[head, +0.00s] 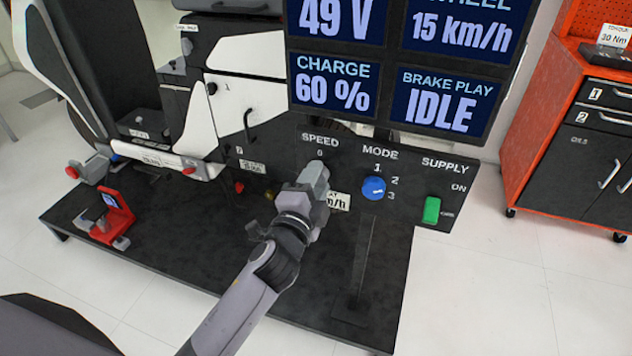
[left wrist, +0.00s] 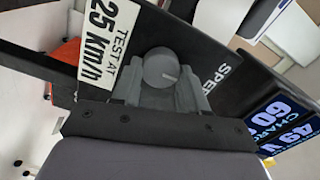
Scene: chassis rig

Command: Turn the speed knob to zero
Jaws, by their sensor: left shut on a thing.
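The grey speed knob (left wrist: 158,68) sits on the dark panel, between the "TEST AT 25 km/h" sign (left wrist: 108,42) and the word SPEED in the left wrist view. A short pale mark on its face points right, toward the word SPEED. My left gripper (left wrist: 160,84) is shut on the knob, one finger on each side. In the head view, my left gripper (head: 317,172) covers the knob just below the printed 0. The display (head: 458,32) above reads 15 km/h for the wheel. My right gripper is in neither view.
Right of the knob on the panel are the blue mode knob (head: 373,188), its pale mark toward 3, and the green supply switch (head: 431,210). The screen overhangs the panel. A red tool cabinet (head: 568,110) stands at the right. A red clamp-like device (head: 113,212) is on the platform's left.

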